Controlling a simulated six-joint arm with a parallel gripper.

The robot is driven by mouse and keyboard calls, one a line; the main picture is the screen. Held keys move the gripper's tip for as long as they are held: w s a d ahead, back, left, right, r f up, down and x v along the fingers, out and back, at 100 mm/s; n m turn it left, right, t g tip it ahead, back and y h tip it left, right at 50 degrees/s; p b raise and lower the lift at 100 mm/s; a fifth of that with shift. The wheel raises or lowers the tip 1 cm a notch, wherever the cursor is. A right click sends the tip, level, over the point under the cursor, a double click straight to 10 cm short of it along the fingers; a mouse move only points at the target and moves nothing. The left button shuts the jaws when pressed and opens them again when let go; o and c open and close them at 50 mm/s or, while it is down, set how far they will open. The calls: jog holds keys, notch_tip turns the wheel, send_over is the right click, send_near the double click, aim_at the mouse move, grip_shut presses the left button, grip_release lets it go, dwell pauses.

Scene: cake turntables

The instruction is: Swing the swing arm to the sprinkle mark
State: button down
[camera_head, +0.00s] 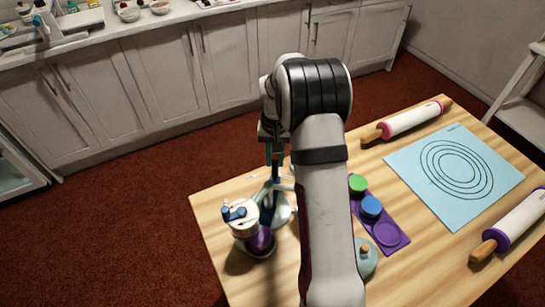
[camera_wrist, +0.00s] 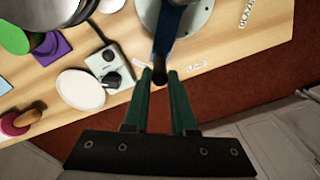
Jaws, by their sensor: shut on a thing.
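In the head view my gripper (camera_head: 275,160) points down at the back left of the table. In the wrist view its two green fingers (camera_wrist: 161,78) are closed on the dark end of a blue bar, which I take to be the swing arm (camera_wrist: 165,35). The bar reaches over a round grey base (camera_wrist: 198,18), which also shows in the head view (camera_head: 281,212). Small white printed labels lie around the base, one (camera_wrist: 196,66) just right of the fingertips and one (camera_wrist: 248,14) at upper right. I cannot read which is the sprinkle mark.
A white and purple stand with blue knobs (camera_head: 240,214) is left of the base. A purple tray (camera_head: 397,243) holds green and blue round pieces. Rolling pins (camera_head: 408,121) and a light blue mat (camera_head: 478,199) lie right. The table's back edge is close to my gripper.

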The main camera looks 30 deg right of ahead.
jog(key=shift+s+d, duration=1.15)
jog(key=shift+s, duration=0.05)
jog(key=c, duration=0.8)
grip_release()
jog(key=shift+o, duration=0.2)
notch_tip(320, 180, up, 7)
